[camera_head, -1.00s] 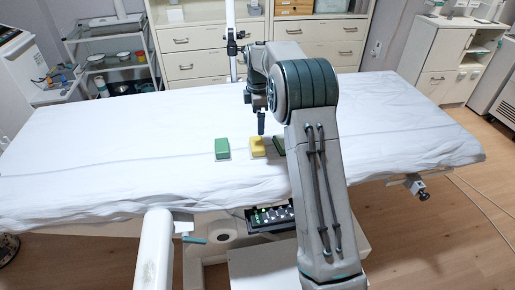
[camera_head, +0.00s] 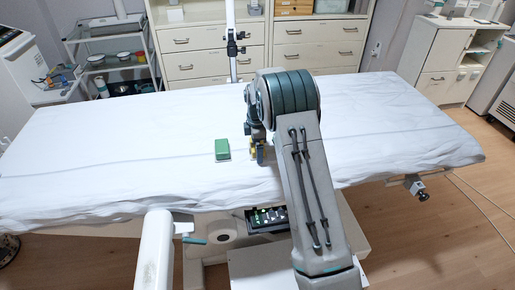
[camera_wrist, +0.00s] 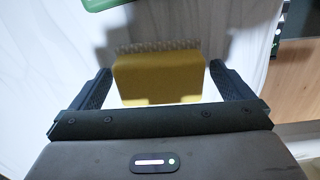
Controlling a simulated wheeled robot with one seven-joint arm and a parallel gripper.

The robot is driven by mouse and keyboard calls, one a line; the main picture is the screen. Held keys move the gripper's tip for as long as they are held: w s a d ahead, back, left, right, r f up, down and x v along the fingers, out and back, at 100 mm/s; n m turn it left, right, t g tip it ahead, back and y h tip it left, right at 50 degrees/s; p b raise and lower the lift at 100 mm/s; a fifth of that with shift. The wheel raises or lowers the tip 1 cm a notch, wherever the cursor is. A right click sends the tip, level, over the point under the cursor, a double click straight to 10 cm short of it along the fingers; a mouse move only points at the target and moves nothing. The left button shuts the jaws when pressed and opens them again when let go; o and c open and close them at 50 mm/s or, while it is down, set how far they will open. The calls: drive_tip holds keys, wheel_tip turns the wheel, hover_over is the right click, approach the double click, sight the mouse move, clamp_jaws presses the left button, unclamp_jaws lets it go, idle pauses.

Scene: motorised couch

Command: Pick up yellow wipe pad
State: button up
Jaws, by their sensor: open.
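The yellow wipe pad (camera_wrist: 158,77) lies on the white sheet of the couch (camera_head: 90,150). In the wrist view it sits between the two fingers of my open gripper (camera_wrist: 160,85), with a small gap on each side. In the head view only a sliver of the yellow pad (camera_head: 253,153) shows, as my arm and gripper (camera_head: 257,153) cover most of it. I cannot tell how far down the fingers reach beside the pad.
A green pad (camera_head: 222,149) lies just left of the yellow one; a green object (camera_wrist: 98,4) shows at the wrist view's top edge. A control panel (camera_head: 267,218) is below the couch's near edge. The sheet's left half is clear.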

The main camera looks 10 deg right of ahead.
drive_tip(key=c, duration=0.9)
drive_tip(key=shift+r, duration=0.6)
drive_tip(key=r, duration=0.2)
drive_tip(key=d+r, duration=0.1)
drive_tip(key=shift+s+r+b, duration=0.25)
drive_tip(key=shift+r+b, duration=0.05)
drive_tip(key=s+d+r, duration=0.6)
drive_tip(key=d, duration=0.2)
drive_tip(key=shift+s+d+r+b, duration=0.15)
drive_tip(key=shift+s+d+b, duration=0.05)
drive_tip(key=shift+b, duration=0.25)
